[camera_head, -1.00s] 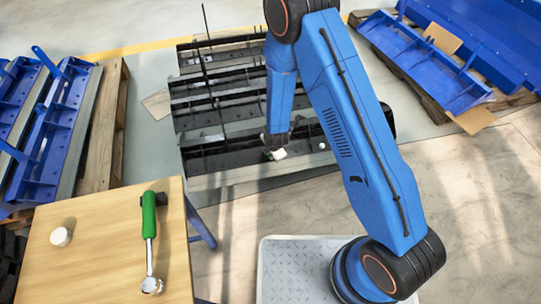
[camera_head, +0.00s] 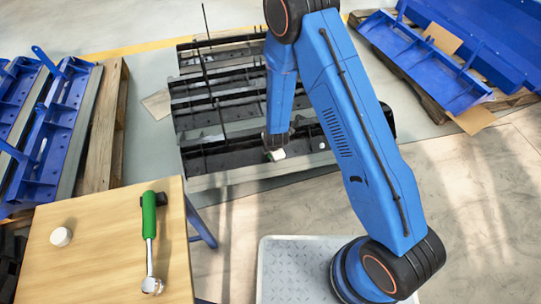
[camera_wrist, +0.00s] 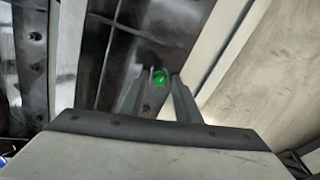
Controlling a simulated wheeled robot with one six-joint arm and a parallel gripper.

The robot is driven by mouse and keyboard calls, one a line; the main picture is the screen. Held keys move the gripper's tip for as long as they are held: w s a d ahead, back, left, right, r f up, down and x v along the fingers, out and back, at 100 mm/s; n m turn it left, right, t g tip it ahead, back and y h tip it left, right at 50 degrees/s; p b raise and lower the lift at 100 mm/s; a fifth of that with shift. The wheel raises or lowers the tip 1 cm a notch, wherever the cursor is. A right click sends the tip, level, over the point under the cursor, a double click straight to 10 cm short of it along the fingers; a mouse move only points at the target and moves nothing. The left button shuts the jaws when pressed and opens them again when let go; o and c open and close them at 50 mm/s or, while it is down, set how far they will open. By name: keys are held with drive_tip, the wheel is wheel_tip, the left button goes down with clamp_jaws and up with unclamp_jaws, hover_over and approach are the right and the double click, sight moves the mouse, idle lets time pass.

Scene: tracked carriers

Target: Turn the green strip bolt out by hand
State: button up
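The green strip bolt (camera_wrist: 159,77) shows as a small round green head in the wrist view, on a dark metal carrier. My gripper (camera_wrist: 162,77) has its two grey fingers on either side of the bolt head, with the left fingertip very close to it and a narrow gap at the right one. I cannot tell whether the left finger touches. In the head view my gripper (camera_head: 277,154) is low at the front part of the dark tracked carrier (camera_head: 215,132), and the bolt cannot be made out clearly there.
A wooden table (camera_head: 95,270) at the lower left bears a green-handled ratchet (camera_head: 149,215) and a white round piece (camera_head: 61,236). A small white knob (camera_head: 322,145) is right of my gripper. Blue carriers (camera_head: 420,65) on pallets stand on both sides.

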drive_tip(key=m, duration=2.6)
drive_tip(key=shift+m, duration=0.3)
